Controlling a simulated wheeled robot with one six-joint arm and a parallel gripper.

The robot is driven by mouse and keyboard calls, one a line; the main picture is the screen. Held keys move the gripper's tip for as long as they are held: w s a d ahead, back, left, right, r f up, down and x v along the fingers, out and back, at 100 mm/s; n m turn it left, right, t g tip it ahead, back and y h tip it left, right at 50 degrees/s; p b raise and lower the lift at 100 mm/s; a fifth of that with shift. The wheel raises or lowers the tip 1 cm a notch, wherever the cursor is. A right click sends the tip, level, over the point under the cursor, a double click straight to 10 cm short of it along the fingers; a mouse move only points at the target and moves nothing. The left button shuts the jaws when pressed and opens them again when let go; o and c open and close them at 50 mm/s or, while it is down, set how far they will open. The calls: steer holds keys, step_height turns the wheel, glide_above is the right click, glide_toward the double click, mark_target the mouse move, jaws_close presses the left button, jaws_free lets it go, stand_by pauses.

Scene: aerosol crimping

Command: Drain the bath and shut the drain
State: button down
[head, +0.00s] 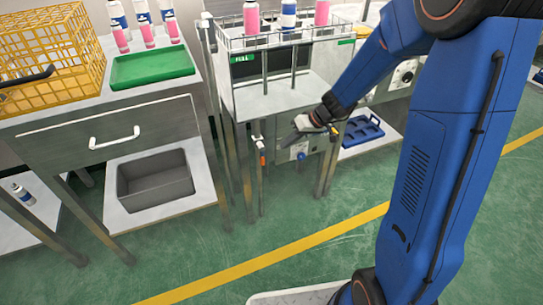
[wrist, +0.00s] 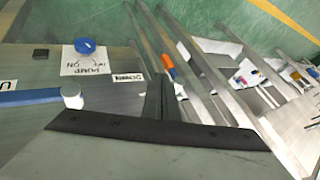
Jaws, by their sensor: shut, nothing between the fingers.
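The bath (head: 275,100) is a steel tank on legs with a wire rack on top and a green FULL label (head: 243,58). Under its front hangs a small drain valve with an orange part (head: 261,146); the orange part also shows in the wrist view (wrist: 168,65). A control panel (head: 290,152) beside it carries a blue knob (head: 301,155), also in the wrist view (wrist: 85,46) above a PUMP label. My gripper (head: 297,136) is shut and empty, in front of the panel, right of the valve. In the wrist view its dark finger (wrist: 156,100) overlaps the panel near a small label.
In the wrist view a blue bar (wrist: 30,97) ends at a white cap (wrist: 72,96). Left stands a bench with a grey bin (head: 155,182), green tray (head: 152,68) and yellow basket (head: 45,60). A blue holder (head: 363,130) sits on a right shelf. Steel legs flank the valve.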

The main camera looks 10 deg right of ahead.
mark_target(261, 161)
steer(key=shift+w+f, duration=0.25)
steer(key=shift+f, duration=0.1)
steer(key=x, duration=1)
steer(key=shift+a+f+y, duration=0.15)
steer(key=shift+a+y, duration=0.05)
steer(key=shift+y, duration=0.3)
stand_by(0.3)
steer(key=a+y, duration=0.1)
steer(key=y, duration=0.1)
steer(key=a+m+y, duration=0.1)
steer(key=y, duration=0.2)
steer(key=s+a+f+m+y, duration=0.1)
steer(key=a+y, duration=0.1)
steer(key=shift+g+y, duration=0.3)
steer(key=shift+g, duration=0.1)
steer(key=shift+s+a+r, duration=0.1)
steer(key=shift+s+a, duration=0.05)
steer(key=shift+a, duration=0.15)
stand_by(0.4)
